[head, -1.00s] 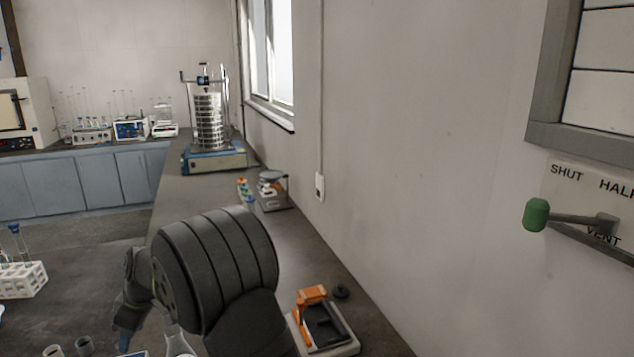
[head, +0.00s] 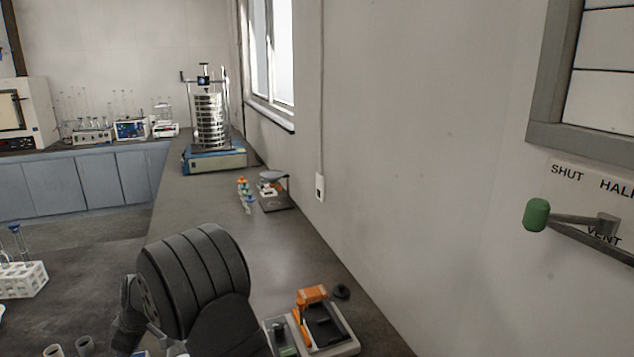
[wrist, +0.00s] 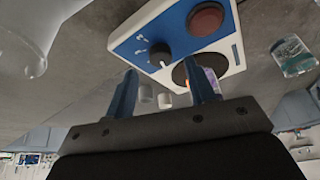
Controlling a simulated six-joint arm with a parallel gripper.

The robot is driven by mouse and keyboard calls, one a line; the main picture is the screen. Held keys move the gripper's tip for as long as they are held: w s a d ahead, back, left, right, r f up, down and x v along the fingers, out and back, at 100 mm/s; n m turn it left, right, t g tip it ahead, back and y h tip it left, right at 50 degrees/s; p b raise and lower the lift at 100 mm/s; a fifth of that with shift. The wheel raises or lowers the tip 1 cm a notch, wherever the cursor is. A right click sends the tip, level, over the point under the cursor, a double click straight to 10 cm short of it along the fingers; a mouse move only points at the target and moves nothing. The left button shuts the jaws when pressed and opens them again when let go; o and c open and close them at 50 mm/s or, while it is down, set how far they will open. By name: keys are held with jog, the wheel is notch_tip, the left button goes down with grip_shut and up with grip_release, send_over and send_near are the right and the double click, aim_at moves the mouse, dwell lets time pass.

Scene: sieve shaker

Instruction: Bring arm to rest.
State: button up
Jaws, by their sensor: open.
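My gripper (wrist: 165,95) shows in the wrist view with its two blue fingers apart and nothing between them. Beyond the fingertips is a blue and white device (wrist: 175,35) with a dark knob, a red round part and a dark round plate. In the head view my dark arm fills the lower middle, and the gripper itself is hidden or out of frame. The sieve shaker (head: 210,122) with its stack of metal sieves stands at the back of the bench, apart from my arm.
An orange and black device (head: 318,318) stands on the bench to the right of my arm. A balance (head: 273,190) and small coloured-top bottles (head: 245,195) are farther back. A white tube rack (head: 22,280) is at left. A green-handled vent lever (head: 537,214) projects from the right wall.

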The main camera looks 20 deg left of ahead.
jog(key=x, duration=0.3)
jog(key=shift+f, duration=0.4)
jog(key=shift+s+r+m, duration=0.15)
jog(key=shift+m, duration=0.45)
jog(key=shift+s+m+t, duration=0.1)
jog(key=shift+m+t, duration=0.8)
jog(key=shift+m, duration=0.9)
jog(key=shift+s+a+m+t, duration=0.15)
jog(key=shift+m+t, duration=0.35)
jog(key=shift+m, duration=0.8)
jog(key=shift+s+d+m+t, duration=0.1)
jog(key=shift+m+t, duration=0.4)
jog(key=shift+m, duration=0.8)
jog(key=shift+v, duration=2.95)
